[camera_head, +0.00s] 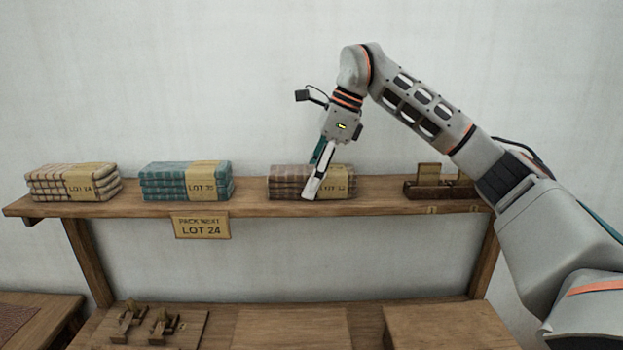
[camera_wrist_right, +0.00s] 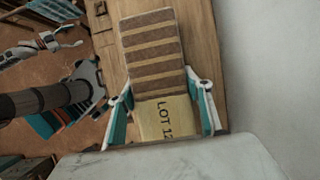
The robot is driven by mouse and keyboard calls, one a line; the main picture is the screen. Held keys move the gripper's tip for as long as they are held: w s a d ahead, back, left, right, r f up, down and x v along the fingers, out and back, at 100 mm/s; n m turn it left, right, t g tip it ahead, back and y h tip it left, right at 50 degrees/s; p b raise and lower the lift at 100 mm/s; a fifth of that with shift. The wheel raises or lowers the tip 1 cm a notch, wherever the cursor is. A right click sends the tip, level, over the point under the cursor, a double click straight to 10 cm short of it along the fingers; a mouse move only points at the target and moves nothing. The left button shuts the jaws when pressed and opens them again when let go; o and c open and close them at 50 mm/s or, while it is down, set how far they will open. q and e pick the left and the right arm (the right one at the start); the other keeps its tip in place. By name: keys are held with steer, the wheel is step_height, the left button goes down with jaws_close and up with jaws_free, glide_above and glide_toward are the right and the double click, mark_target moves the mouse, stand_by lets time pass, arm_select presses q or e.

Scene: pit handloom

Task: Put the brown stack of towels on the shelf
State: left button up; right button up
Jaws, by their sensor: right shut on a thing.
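The brown stack of towels (camera_head: 290,181), with a yellow band that reads LOT 12 in the right wrist view (camera_wrist_right: 152,60), is at the shelf (camera_head: 380,193), right of its middle. It looks to be resting on the shelf board. My right gripper (camera_head: 316,185) is shut on the stack near its banded end. In the right wrist view its fingers (camera_wrist_right: 163,115) lie along both sides of the stack. One finger hides part of the stack in the head view. My left gripper does not show in the head view.
A cream stack marked LOT 24 (camera_head: 72,182) and a teal stack (camera_head: 186,181) stand left on the shelf. A wooden holder (camera_head: 432,188) stands to the right. A PACK NEXT LOT 24 sign (camera_head: 201,227) hangs in front. A bench (camera_head: 290,330) with wooden tools lies below.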

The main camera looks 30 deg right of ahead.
steer(key=o, duration=1.2)
steer(key=v, duration=1.2)
steer(key=shift+a+r, duration=0.1)
steer(key=shift+s, duration=0.1)
